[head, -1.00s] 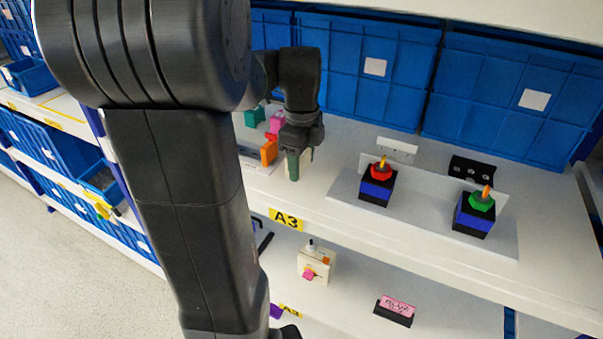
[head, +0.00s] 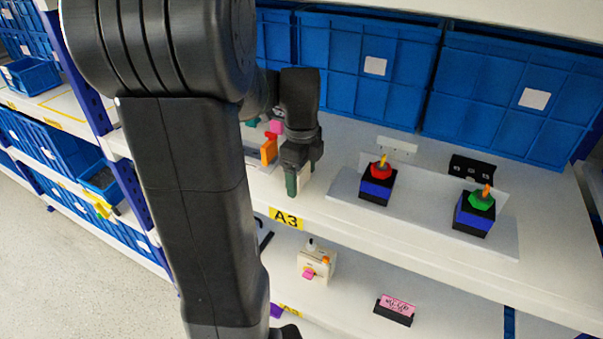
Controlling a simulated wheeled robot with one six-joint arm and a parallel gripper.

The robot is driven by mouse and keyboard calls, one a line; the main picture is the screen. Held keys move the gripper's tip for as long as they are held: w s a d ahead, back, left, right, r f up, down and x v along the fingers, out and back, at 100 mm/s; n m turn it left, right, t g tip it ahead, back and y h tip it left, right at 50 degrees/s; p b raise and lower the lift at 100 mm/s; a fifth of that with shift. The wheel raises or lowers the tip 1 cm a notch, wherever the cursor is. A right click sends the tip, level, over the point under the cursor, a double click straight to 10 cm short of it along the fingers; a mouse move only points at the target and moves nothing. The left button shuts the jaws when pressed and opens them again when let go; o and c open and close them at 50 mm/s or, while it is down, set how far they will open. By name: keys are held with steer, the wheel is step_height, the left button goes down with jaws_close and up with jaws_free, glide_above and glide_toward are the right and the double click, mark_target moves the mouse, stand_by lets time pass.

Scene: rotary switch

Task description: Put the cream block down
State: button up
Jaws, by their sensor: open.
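My gripper (head: 298,183) points down at the shelf above the A3 label, close to the front edge. Its jaws are open. The dark green finger shows in front. The cream block (head: 307,178) shows only as a narrow pale strip beside and behind that finger, between the jaws as far as I can see. The finger and gripper body hide most of it. I cannot tell whether its bottom touches the shelf.
To the right, a red-topped switch (head: 378,182) and a green-topped switch (head: 475,212) sit on a grey plate (head: 430,219). Blue bins (head: 365,65) line the back.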

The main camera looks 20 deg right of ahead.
steer(key=shift+r, duration=3.9)
